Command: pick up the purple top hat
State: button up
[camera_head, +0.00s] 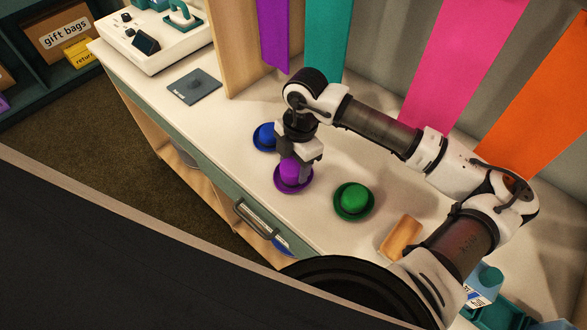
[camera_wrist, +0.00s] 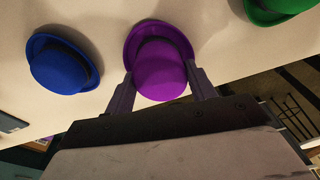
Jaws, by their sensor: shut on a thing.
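The purple hat (camera_head: 291,175) has a round crown and a brim and sits on the pale counter (camera_head: 330,238). Whether its brim touches the counter is hard to tell. My gripper (camera_head: 300,166) is over it from above, shut on its crown. In the wrist view the purple hat (camera_wrist: 160,68) is between the two fingers of my gripper (camera_wrist: 161,88), one on each side of the crown, with the brim beyond.
A blue hat (camera_head: 265,136) stands close behind and left of the purple one. A green hat (camera_head: 354,199) stands to the right. An orange-brown block (camera_head: 401,237) lies further right. A grey flat pad (camera_head: 194,86) and a white machine (camera_head: 150,40) are at the back left.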

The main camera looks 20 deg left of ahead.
jog(key=shift+r, duration=0.1)
notch_tip(320, 180, up, 20)
jog(key=b, duration=0.3)
jog(key=shift+b, duration=0.3)
